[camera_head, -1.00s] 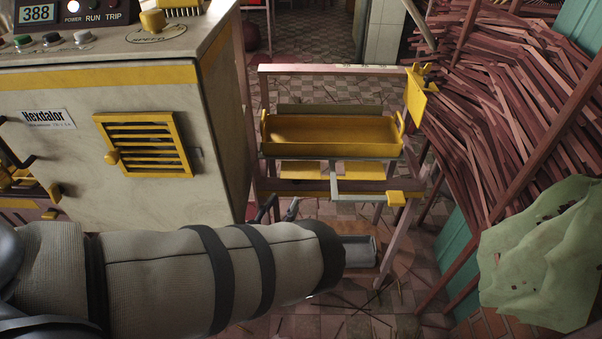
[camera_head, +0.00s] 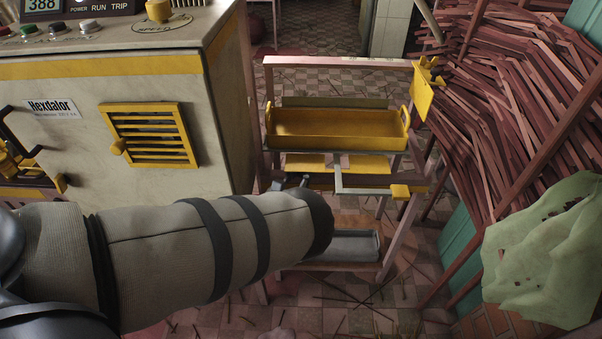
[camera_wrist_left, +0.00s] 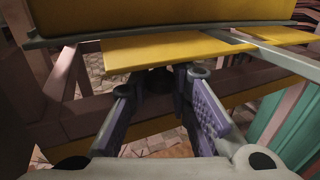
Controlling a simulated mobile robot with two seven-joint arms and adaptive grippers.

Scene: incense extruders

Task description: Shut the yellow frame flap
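A pink-brown frame (camera_head: 340,62) holds a yellow tray (camera_head: 335,127). Beneath the tray are flat yellow panels (camera_head: 305,164) beside a grey bracket (camera_head: 338,176). A yellow plate (camera_head: 422,94) hangs at the frame's upper right corner. I cannot tell for sure which yellow piece is the flap. My left gripper (camera_head: 291,183) is at the frame's left side, below the tray, partly hidden by my forearm. In the left wrist view its purple-padded fingers (camera_wrist_left: 160,88) are apart, just under the front edge of a yellow panel (camera_wrist_left: 165,50). A dark part shows between them. My right gripper is out of view.
A cream machine (camera_head: 80,150) with a yellow vent (camera_head: 150,136) stands close on the left. Dark red sticks (camera_head: 510,110) and a green cloth (camera_head: 540,255) crowd the right. A grey pan (camera_head: 352,244) sits low in the frame.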

